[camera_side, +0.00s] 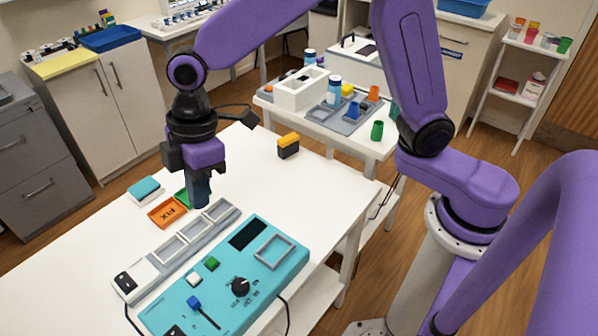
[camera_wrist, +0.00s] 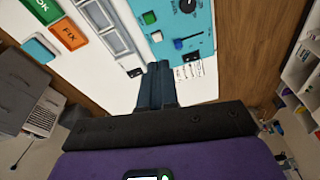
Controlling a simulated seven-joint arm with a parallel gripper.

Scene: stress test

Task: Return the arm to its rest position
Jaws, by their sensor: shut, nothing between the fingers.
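My gripper (camera_side: 199,192) points down above the white table (camera_side: 330,190), at the upper end of the grey framed strip. Its dark blue fingers are together with nothing between them. In the wrist view the closed fingers (camera_wrist: 157,85) show at the centre, over the table near the teal panel's edge. My purple arm arches from its base at the right to the gripper. How far the fingertips are above the table is hard to tell.
A teal control panel (camera_side: 289,255), a grey three-slot strip (camera_side: 177,247), an orange FIX tray (camera_side: 167,212), a green tray (camera_side: 183,196) and a teal-topped block (camera_side: 145,190) lie near the gripper. A yellow-black block (camera_side: 288,146) stands farther back. The table's right area is clear.

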